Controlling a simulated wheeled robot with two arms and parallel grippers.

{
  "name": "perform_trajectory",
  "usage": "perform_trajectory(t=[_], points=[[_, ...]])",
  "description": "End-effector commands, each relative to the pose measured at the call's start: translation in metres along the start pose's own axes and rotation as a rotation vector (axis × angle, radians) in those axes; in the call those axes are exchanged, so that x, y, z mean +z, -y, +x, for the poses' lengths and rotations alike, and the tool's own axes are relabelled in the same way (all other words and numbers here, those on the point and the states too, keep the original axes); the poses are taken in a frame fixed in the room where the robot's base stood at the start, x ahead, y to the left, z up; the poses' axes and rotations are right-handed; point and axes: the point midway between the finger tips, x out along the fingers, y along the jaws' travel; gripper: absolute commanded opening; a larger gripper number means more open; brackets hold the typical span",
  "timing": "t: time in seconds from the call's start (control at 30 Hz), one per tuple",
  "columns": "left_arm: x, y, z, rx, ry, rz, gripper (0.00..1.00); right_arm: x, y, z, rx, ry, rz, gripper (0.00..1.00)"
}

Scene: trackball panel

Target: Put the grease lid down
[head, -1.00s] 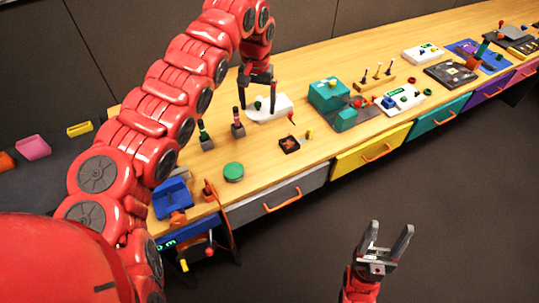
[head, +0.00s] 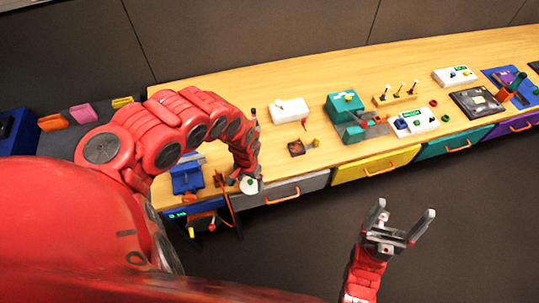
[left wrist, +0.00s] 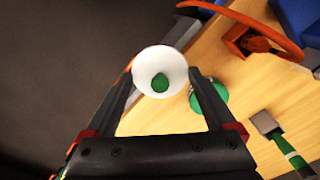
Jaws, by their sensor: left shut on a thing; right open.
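The grease lid (head: 247,187) is a white round disc with a green knob. My left gripper (head: 249,180) is shut on it and holds it near the front edge of the bench, above the grey drawer. In the left wrist view the lid (left wrist: 172,62) sits between the two fingertips. A green round thing (left wrist: 216,92), perhaps the grease pot, is on the bench just beyond the right finger, partly hidden by it; in the head view I cannot make it out. My right gripper (head: 400,228) is open and empty in front of the bench, over the floor.
An orange handle frame (left wrist: 262,32) stands close to the lid. A green-handled tool (left wrist: 287,148) is near on the bench.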

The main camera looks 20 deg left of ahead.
Motion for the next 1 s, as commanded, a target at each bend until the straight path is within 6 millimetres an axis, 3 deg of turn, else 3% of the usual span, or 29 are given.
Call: perform_trajectory(t=[0.4,0.63,0.7,1.0], points=[[-0.05,0.0,0.008,0.0,-0.001,0.001,0.38,0.004,0.001,-0.024,0.0,0.0,0.0,0.94],[-0.078,0.001,0.013,0.0,-0.002,0.002,0.38,0.009,0.003,-0.051,0.0,0.0,0.0,0.94],[-0.087,0.004,0.021,-0.004,0.0,0.001,0.38,0.013,0.004,-0.074,0.0,0.0,0.0,0.94],[-0.133,0.005,0.021,0.0,-0.005,-0.001,0.38,0.022,0.006,-0.13,0.0,0.0,0.0,0.94]])
